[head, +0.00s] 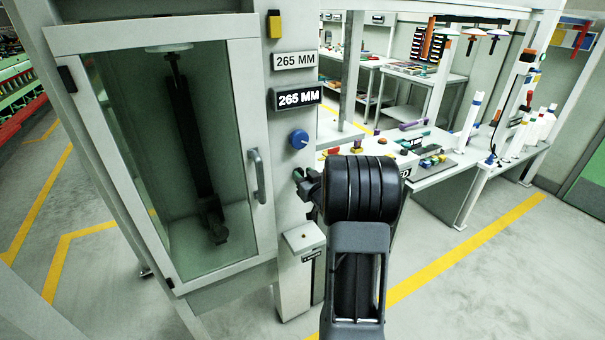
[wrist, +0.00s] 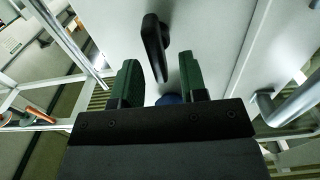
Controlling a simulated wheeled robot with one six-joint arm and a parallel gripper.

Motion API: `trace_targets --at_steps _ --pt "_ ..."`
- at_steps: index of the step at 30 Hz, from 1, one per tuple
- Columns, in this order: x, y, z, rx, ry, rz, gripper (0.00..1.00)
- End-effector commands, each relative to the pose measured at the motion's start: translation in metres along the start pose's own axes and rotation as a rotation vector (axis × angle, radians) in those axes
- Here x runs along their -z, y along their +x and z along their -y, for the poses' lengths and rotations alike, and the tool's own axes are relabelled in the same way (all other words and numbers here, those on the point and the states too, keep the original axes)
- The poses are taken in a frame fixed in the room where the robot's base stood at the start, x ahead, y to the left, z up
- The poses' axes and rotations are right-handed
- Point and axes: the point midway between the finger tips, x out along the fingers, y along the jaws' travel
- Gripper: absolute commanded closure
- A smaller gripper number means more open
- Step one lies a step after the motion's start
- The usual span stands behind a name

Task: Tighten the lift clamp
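The lift clamp appears to be the black lever (wrist: 154,46) on the pale column face in the wrist view. It stands just beyond my gripper (wrist: 159,63), in line with the gap between its two green fingers. The fingers are apart, with nothing seen gripped between them. I cannot tell whether the lever's lower tip reaches between them. In the head view, dark parts show at the column beside my black wrist, below the blue knob; lever and gripper are hard to tell apart there. The column (head: 290,125) carries two "265 MM" signs (head: 297,97).
A blue knob (head: 299,139) sits on the column above my wrist; it shows partly behind my gripper in the wrist view (wrist: 170,99). A glass-doored cabinet (head: 140,45) with a grey handle (head: 257,175) is on the left. A cluttered workbench (head: 480,160) stands right. Floor is clear at lower right.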

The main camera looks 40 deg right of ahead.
Motion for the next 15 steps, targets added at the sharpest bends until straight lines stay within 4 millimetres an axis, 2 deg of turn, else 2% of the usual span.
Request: trace_targets --at_steps 4,14,15 --pt "-0.0001 0.0074 0.0001 0.000 0.000 0.001 0.61" --pt "-0.0004 0.0090 0.0002 0.000 0.000 0.000 0.61" --pt "-0.0004 0.0090 0.0002 0.000 0.000 0.001 0.64"
